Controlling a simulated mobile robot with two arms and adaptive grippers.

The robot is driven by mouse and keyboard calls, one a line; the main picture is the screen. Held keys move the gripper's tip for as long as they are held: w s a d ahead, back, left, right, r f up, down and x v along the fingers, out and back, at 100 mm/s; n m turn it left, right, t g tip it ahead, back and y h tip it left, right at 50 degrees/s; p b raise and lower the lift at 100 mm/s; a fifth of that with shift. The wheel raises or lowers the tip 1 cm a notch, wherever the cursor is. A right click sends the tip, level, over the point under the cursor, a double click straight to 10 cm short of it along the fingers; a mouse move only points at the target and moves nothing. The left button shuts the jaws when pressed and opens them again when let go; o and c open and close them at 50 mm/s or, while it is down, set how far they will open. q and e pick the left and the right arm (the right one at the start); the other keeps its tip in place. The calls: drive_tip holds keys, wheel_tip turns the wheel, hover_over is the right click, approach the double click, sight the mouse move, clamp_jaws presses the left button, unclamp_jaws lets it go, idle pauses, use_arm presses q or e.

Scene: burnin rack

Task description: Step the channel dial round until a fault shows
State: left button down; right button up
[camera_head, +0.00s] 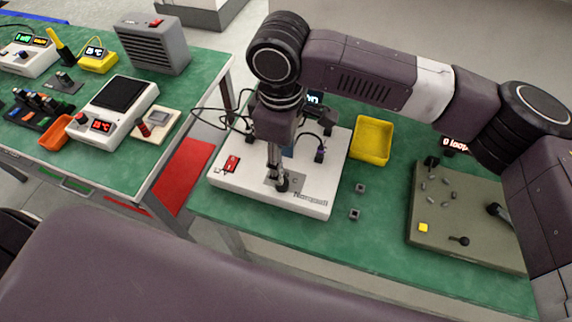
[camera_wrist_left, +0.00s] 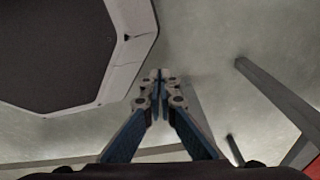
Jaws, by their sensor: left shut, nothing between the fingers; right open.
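A white rig (camera_head: 260,192) with a printed name on its front edge stands on the green table. A dark knob (camera_head: 283,184) sits on a grey plate at its front; it looks like the channel dial. My right gripper (camera_head: 275,165) points down just above this knob, open; whether its fingers touch the knob is unclear. A lit display (camera_head: 314,98) behind my arm is partly hidden, and its reading is not clear. My left gripper (camera_wrist_left: 160,77) is shut and empty over bare floor in the left wrist view.
A red switch (camera_head: 231,163) and looping dark cables are on the rig. A yellow bin (camera_head: 371,140) and two small grey blocks (camera_head: 355,214) lie to its right. An olive board (camera_head: 455,245) with small parts is further right. Another bench (camera_head: 60,150) with instruments stands left.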

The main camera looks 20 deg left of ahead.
drive_tip(key=f, duration=0.4)
drive_tip(key=shift+s+f, duration=0.1)
drive_tip(key=shift+s, duration=0.3)
drive_tip(key=shift+w+f+p, duration=0.2)
drive_tip(key=shift+f+p, duration=0.1)
drive_tip(key=shift+f, duration=0.95)
drive_tip(key=c, duration=0.9)
clamp_jaws()
use_arm(q)
drive_tip(key=shift+g, duration=0.3)
drive_tip(key=s, duration=0.4)
drive_tip(key=shift+s+a+r, duration=0.1)
drive_tip(key=shift+s+r, duration=0.1)
drive_tip(key=shift+r, duration=0.1)
